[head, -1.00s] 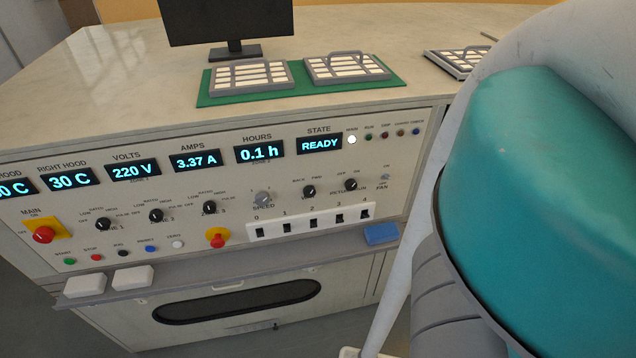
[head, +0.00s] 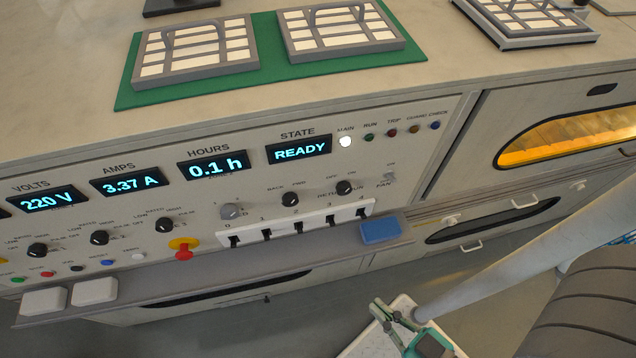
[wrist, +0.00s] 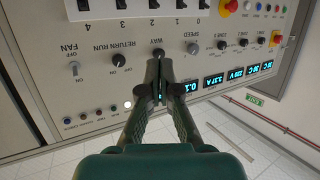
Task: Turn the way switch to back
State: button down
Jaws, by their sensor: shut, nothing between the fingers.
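The way switch (head: 290,199) is a small black rotary knob on the sloping control panel, under the BACK and FWD labels. Its pointer is too small to read surely. In the wrist view, which shows the panel upside down, the way switch (wrist: 158,53) sits just beyond my fingertips and partly behind them. My gripper (wrist: 157,82) is shut and empty, with its fingers together. I cannot see any contact with the knob.
The speed knob (head: 230,211) and return run knob (head: 344,187) flank the switch. A white strip of numbered black switches (head: 298,226) lies below. A blue block (head: 380,230) rests on the ledge. The state display (head: 299,151) reads READY. Trays (head: 195,50) stand on the bench top.

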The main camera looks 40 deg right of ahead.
aim_at(290, 199)
jog(key=k+j+z, duration=0.15)
jog(key=k+j, duration=0.2)
jog(key=k+j+z, duration=0.15)
jog(key=k, duration=0.4)
jog(key=j, duration=0.1)
